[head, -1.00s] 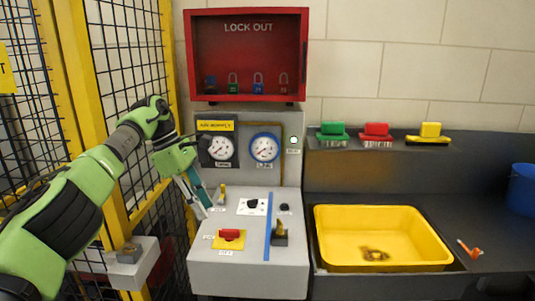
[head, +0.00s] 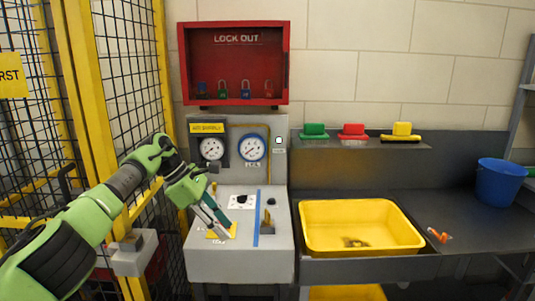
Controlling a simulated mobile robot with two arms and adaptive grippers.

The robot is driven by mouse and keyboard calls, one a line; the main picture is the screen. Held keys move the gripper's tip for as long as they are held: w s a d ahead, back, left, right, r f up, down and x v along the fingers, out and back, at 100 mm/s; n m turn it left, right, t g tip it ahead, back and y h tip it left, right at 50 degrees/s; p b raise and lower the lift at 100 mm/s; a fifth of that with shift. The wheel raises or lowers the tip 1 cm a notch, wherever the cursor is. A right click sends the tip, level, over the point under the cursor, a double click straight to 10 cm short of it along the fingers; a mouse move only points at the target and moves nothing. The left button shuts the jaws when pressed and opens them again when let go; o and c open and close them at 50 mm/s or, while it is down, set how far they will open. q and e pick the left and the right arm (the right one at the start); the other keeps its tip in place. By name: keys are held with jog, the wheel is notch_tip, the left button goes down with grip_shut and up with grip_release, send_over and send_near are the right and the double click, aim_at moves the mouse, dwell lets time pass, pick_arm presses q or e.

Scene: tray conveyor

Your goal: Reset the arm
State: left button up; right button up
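My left arm comes in from the left in green and black. Its gripper (head: 222,227) points down and to the right over the left part of the grey control console (head: 213,263). The fingertips are over or in front of a yellow plate (head: 217,235), and the red switch on it is mostly hidden. Whether the fingers touch anything, or how far they are apart, I cannot tell. My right gripper is not in view.
A red lock-out box (head: 236,98) hangs above two gauges (head: 252,148). A yellow tub (head: 362,205) sits in the dark counter, with an orange object (head: 439,236) and a blue bucket (head: 499,183) to its right. A yellow-framed mesh fence (head: 130,60) stands close on the left.

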pick_arm(q)
jog(key=s+d+n+t+h, duration=0.2)
jog(key=d+n+t+h, duration=1)
jog(key=d, duration=1)
jog(key=s+a+f+n+t+y, duration=0.1)
jog(key=a+f+n+t+y, duration=0.2)
jog(key=a+n+y, duration=0.6)
jog(key=s+a+f+n+t+y, duration=0.1)
jog(key=a+f+n+t+y, duration=0.25)
jog(key=n, duration=0.95)
jog(key=s+a+f+n+g+y, duration=0.6)
jog(key=s+a+f+n, duration=0.4)
jog(key=a+f, duration=0.2)
jog(key=s+a+f+n+g, duration=0.2)
jog(key=s+f+n+g, duration=0.1)
jog(key=s, duration=0.7)
jog(key=s+a+f+n+g, duration=0.2)
jog(key=s+f+g, duration=0.15)
jog(key=s, duration=0.65)
jog(key=s+a+f+n+g, duration=0.2)
jog(key=s+f+n+g, duration=0.1)
jog(key=s, duration=0.7)
notch_tip(320, 180, down, 28)
jog(key=s+g, duration=0.1)
jog(key=s, duration=0.1)
jog(key=s+a+f+g, duration=0.1)
jog(key=s+a+f, duration=0.2)
jog(key=s+f, duration=1.2)
jog(key=shift+s+g, duration=0.3)
jog(key=shift+s, duration=0.55)
